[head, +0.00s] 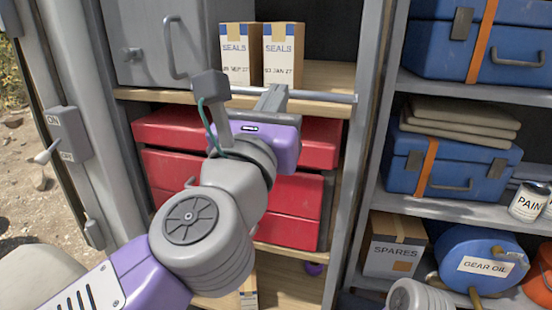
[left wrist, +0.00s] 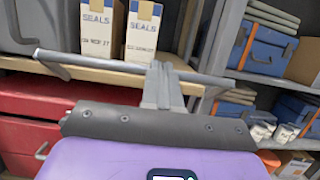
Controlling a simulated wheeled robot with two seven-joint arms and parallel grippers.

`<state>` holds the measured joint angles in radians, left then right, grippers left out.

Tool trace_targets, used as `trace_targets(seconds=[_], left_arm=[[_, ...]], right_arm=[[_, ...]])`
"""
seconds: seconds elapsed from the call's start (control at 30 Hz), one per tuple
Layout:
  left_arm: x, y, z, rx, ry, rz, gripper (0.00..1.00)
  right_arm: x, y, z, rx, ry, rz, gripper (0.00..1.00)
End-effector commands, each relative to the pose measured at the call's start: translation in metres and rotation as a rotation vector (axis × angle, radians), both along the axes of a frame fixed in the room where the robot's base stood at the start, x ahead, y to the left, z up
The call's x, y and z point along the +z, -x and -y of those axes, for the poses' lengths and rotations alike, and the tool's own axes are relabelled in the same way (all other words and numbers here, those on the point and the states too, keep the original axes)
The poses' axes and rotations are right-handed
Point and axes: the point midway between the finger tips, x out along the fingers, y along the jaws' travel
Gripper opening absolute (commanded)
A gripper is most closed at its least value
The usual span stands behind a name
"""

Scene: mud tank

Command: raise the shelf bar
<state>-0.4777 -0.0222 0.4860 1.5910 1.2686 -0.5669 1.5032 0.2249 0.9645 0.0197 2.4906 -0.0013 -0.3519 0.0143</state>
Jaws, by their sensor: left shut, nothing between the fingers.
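The shelf bar (head: 325,96) is a thin grey metal rail along the front of the wooden shelf, below two white SEALS boxes (head: 240,55). In the left wrist view the bar (left wrist: 100,63) crosses from left to right, with a bent end at the left. My left gripper (head: 273,96) is at the middle of the bar, its fingers shut and empty. In the left wrist view the fingers (left wrist: 161,82) overlap the bar and hide a short piece of it. I cannot tell whether they touch it. My right gripper is not in view.
Red drawers (head: 293,207) stand below the shelf. A grey cabinet door (head: 150,40) with a handle is at the left of the boxes. A rack at the right holds blue cases (head: 455,165), a paint can (head: 528,201) and a gear oil drum (head: 478,262).

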Motion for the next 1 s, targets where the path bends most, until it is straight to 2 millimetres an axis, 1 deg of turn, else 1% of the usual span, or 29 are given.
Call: trace_targets(seconds=[0.03,0.3,0.5,1.0], left_arm=[[0.007,-0.002,0.003,-0.006,0.003,0.0,0.0],[0.027,-0.016,0.011,-0.012,0.001,0.001,0.0],[0.038,-0.028,0.007,0.007,0.0,0.0,0.0],[0.036,-0.029,0.005,0.012,0.001,0.0,0.0]], right_arm=[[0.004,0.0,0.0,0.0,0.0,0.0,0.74],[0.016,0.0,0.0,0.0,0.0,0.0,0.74],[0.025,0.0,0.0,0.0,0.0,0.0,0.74],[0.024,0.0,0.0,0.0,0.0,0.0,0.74]])
